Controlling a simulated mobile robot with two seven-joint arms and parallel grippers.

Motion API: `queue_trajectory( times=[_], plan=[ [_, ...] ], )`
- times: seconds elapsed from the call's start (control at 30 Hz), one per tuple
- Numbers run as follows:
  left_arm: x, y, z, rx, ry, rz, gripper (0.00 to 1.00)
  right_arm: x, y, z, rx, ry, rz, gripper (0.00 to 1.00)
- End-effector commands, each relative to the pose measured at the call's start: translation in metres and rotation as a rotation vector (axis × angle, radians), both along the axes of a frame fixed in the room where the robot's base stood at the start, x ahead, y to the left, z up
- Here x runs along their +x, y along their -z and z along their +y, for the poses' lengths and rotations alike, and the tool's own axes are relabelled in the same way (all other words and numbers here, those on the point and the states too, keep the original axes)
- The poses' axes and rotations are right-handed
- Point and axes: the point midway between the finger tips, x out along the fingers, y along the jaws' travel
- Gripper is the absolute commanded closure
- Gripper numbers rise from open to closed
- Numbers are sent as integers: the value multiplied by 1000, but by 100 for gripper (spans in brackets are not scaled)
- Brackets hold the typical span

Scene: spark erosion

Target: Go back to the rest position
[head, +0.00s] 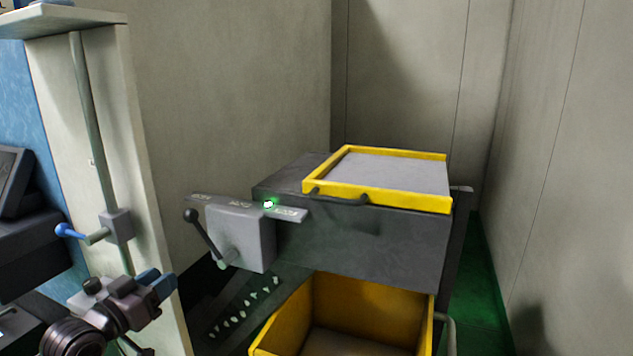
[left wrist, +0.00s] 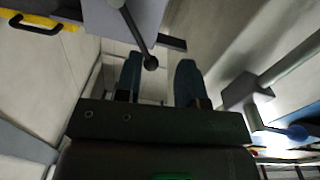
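My left gripper (head: 158,283) is low at the left in the head view, below and left of the lever box. Its two blue fingers also show in the left wrist view (left wrist: 158,82), spread apart with nothing held between them. A lever with a black knob (head: 190,215) is on the grey box (head: 240,236) at the machine's front left. In the left wrist view the knob (left wrist: 151,63) appears between the fingertips in the picture, but the head view shows the gripper apart from it. My right gripper is in neither view.
The dark grey machine (head: 385,245) has a yellow-framed top (head: 430,203) and a lit green lamp (head: 268,204). A yellow bin (head: 290,325) stands below. A blue-ended lever (head: 70,231) sits on a pipe by the panel at left. Walls close the back and right.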

Motion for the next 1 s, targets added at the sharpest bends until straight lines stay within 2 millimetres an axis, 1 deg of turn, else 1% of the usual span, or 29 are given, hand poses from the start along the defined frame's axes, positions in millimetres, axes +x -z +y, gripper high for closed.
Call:
queue_trajectory(
  times=[0.03,0.07,0.13,0.2,0.27,0.3,0.37,0.4,0.47,0.5,0.57,0.6,0.7,0.8,0.9,1.0],
  plan=[
    [-10,26,-2,47,-27,18,64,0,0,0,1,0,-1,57],
    [-17,39,-2,80,-44,26,64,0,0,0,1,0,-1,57],
    [-34,73,-4,152,-84,54,64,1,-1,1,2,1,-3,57],
    [-56,108,-6,219,-121,90,64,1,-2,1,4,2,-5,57],
    [-77,136,-8,267,-150,126,64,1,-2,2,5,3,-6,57],
    [-91,153,-9,293,-167,151,64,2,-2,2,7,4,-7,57],
    [-113,177,-11,327,-192,192,64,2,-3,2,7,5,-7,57],
    [-128,192,-12,346,-207,221,64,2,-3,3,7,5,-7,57],
    [-152,213,-14,366,-228,267,64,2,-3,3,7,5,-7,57],
    [-168,226,-16,374,-241,298,64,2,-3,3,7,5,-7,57],
    [-193,245,-20,376,-259,348,64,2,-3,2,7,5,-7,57],
    [-209,255,-22,373,-268,381,64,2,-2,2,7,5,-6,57],
    [-244,277,-27,344,-290,458,64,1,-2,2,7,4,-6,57],
    [-271,292,-29,321,-306,518,64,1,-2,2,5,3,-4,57],
    [-288,301,-29,312,-316,553,64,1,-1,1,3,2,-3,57],
    [-296,304,-28,314,-318,568,64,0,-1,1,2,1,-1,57]
  ],
)
